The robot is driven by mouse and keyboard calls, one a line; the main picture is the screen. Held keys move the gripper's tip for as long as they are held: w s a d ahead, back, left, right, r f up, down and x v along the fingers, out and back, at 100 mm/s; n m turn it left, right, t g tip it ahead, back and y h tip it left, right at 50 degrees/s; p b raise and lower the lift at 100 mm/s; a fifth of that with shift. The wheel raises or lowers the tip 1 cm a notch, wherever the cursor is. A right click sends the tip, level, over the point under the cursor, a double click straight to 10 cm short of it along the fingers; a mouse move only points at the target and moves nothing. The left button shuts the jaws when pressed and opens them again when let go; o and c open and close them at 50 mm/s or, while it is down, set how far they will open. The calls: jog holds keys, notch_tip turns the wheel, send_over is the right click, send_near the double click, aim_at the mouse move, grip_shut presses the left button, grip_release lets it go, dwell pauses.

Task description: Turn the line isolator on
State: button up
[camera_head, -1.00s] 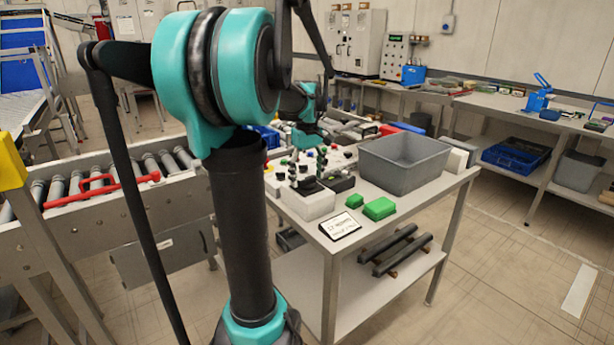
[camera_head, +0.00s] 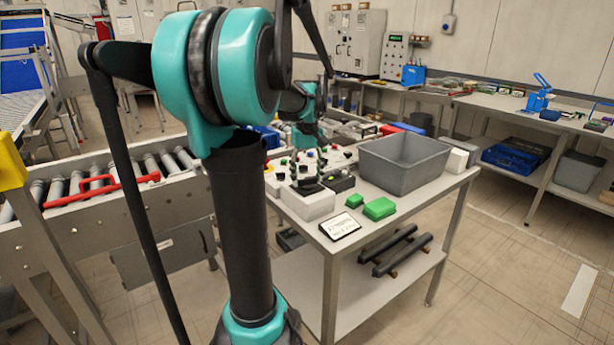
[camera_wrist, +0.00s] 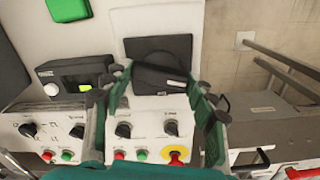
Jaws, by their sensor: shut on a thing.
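The line isolator is a black rotary handle (camera_wrist: 158,76) on a square black plate (camera_wrist: 158,48). The plate is on a white box, in the upper middle of the wrist view. The white box (camera_head: 312,205) stands at the near left of the table in the head view. My gripper (camera_wrist: 163,80) has one finger at each end of the handle and is shut on it. The handle lies slightly tilted across the plate, with a pale mark near its right end. In the head view my gripper is small and partly hidden among the controls.
Beside the isolator is a dark unit with a small display (camera_wrist: 78,86). A panel (camera_wrist: 150,128) has several knobs, buttons and a red-on-yellow stop button (camera_wrist: 177,156). A grey crate (camera_head: 405,160) and green blocks (camera_head: 379,209) share the table. A roller conveyor (camera_head: 100,185) runs at left.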

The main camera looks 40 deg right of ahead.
jog(key=m, duration=1)
jog(key=shift+m, duration=0.4)
jog(key=shift+s+m, duration=0.1)
jog(key=shift+m, duration=1.7)
jog(key=shift+f, duration=0.1)
jog(key=o, duration=1.2)
jog(key=shift+c, duration=0.2)
